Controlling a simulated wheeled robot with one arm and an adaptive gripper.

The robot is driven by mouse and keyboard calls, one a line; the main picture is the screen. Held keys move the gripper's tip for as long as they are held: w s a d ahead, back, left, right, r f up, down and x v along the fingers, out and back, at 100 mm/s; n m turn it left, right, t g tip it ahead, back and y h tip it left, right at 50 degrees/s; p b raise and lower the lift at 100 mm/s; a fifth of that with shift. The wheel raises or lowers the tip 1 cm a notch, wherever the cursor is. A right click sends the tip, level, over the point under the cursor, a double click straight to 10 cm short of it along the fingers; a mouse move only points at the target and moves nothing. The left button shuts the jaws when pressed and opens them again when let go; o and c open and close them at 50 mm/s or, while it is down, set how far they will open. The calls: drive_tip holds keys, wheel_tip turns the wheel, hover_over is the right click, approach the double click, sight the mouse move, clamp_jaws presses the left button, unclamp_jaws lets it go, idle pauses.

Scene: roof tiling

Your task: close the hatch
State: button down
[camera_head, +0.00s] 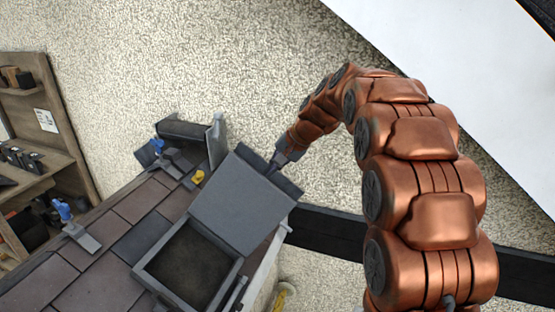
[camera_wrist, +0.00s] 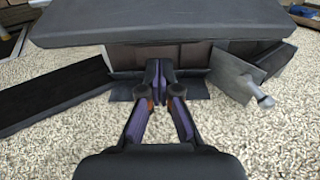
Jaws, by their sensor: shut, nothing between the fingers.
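The hatch is a square dark frame (camera_head: 149,272) set in the tiled roof, with its grey lid (camera_head: 240,196) standing open at the far side. The opening shows dark inside. My gripper (camera_head: 275,166) is at the lid's upper right edge, partly behind it; I cannot tell whether it touches. In the wrist view my gripper (camera_wrist: 159,75) has its fingers together and empty. The lid (camera_wrist: 170,22) spans the top of that view as a broad dark slab just beyond and above the fingertips.
Roof tiles (camera_head: 140,200) lie left of the hatch, with a blue-handled tool (camera_head: 80,232) on them. A grey open box (camera_head: 192,143) stands behind. A wooden shelf (camera_head: 45,150) is at the far left. A dark beam (camera_head: 330,232) runs right of the roof over pebbly ground.

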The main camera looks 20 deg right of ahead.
drive_tip(key=shift+s+a+r, duration=0.15)
drive_tip(key=shift+s+a, duration=0.3)
drive_tip(key=shift+s, duration=0.4)
drive_tip(key=shift+s, duration=0.15)
